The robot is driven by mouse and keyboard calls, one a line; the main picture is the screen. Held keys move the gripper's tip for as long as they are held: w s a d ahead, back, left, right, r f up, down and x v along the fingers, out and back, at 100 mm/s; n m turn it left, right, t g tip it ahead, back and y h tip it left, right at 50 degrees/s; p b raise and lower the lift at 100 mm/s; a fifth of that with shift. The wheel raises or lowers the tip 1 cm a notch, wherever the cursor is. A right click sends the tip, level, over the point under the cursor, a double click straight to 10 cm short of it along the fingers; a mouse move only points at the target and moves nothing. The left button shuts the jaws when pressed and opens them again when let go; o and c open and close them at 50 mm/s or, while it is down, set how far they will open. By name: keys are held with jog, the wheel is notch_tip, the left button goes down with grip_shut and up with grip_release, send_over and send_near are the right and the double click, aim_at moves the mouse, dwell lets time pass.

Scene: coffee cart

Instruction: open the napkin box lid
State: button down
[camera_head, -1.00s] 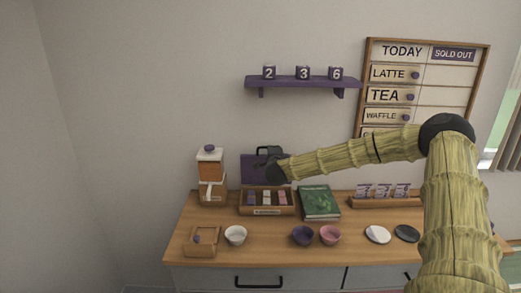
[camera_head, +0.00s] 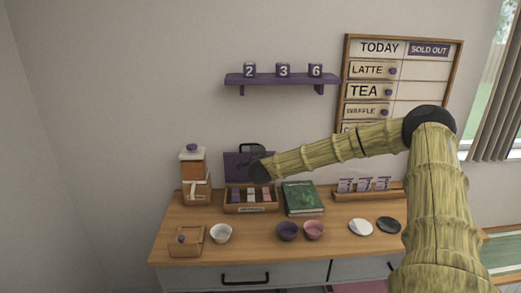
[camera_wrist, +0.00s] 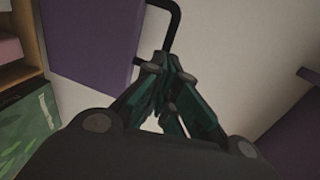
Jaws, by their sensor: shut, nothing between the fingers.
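The wooden napkin box (camera_head: 251,209) stands at the back of the counter, with purple, white and pink stacks showing inside. Its purple lid (camera_head: 235,165) stands raised behind it, with a black handle (camera_head: 252,147) at the top. In the wrist view the purple lid (camera_wrist: 90,45) is at upper left and the handle (camera_wrist: 176,22) runs just beyond the fingers. My gripper (camera_wrist: 170,75) is shut and empty, close to the handle; I cannot tell whether they touch. In the head view my gripper (camera_head: 260,164) is in front of the lid's right side, its fingers mostly hidden.
A green book (camera_head: 302,198) lies right of the box, and a dispenser (camera_head: 194,175) stands left. Several bowls, including a white one (camera_head: 221,233), are in front. A small wooden holder (camera_head: 187,241) sits at front left. A purple shelf (camera_head: 280,79) hangs above.

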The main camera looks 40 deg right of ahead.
jog(key=b+v, duration=0.3)
jog(key=v, duration=0.7)
jog(key=shift+s+a, duration=0.2)
jog(key=shift+s, duration=0.15)
